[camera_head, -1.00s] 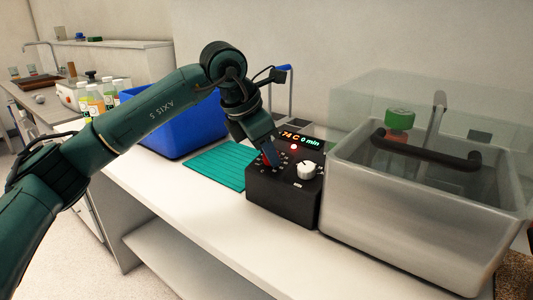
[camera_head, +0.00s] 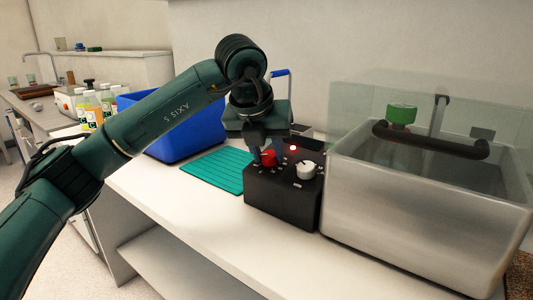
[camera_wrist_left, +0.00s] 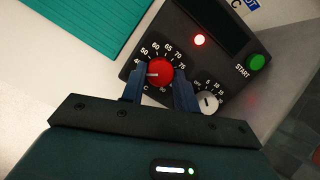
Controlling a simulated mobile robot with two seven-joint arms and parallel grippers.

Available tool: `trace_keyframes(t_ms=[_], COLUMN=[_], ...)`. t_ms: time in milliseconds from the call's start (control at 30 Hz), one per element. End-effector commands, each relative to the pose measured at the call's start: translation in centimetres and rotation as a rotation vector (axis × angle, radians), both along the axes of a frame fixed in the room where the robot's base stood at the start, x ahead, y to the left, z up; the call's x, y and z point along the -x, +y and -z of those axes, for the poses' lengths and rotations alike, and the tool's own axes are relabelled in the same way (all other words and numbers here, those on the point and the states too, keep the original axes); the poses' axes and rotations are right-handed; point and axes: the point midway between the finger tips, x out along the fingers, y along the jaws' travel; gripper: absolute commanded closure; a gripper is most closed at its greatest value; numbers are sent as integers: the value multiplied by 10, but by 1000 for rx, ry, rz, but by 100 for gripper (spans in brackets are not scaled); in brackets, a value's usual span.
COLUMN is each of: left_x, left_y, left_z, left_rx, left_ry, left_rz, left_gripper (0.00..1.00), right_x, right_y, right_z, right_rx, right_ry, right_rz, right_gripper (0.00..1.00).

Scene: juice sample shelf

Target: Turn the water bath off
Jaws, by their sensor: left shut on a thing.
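The water bath (camera_head: 420,215) is a grey metal tank with a clear lid and a dark handle, at the right of the head view. Its black control box (camera_head: 283,205) stands at its left. The red temperature knob (camera_wrist_left: 160,73) has its white mark toward the low end of the scale, near 40. My left gripper (camera_wrist_left: 160,80) is shut on this knob, one finger on each side. The white timer knob (camera_head: 306,169) is beside it. The display (camera_wrist_left: 215,22) looks dark. A red light (camera_wrist_left: 199,40) glows, and a green START button (camera_wrist_left: 257,62) is at the box's edge.
A green-capped bottle (camera_head: 402,114) shows inside the bath. A teal ribbed mat (camera_head: 213,171) lies left of the control box, with a blue bin (camera_head: 180,138) behind it. Several bottles (camera_head: 95,106) stand further left. The counter front (camera_head: 185,200) is clear.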

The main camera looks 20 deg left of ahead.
Motion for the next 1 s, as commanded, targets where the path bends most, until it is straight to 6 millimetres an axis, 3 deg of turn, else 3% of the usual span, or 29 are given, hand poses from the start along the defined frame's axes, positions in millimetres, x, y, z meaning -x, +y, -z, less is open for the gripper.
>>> trace_keyframes(t_ms=[400,933,967,1000], left_x=[0,0,0,0], left_y=[-1,-1,-1,-1], left_z=[-1,-1,-1,-1], left_rx=[43,48,48,48], left_ry=[15,18,18,18], left_rz=[-169,-188,-188,-188], left_gripper=[92,92,67,64], right_x=[-3,-3,-2,-2], right_y=[1,2,2,2], right_z=[9,6,6,6], right_rx=[19,17,17,17], right_ry=[6,1,1,1], right_rz=[-9,-10,-10,-10], right_gripper=[100,100,100,100])
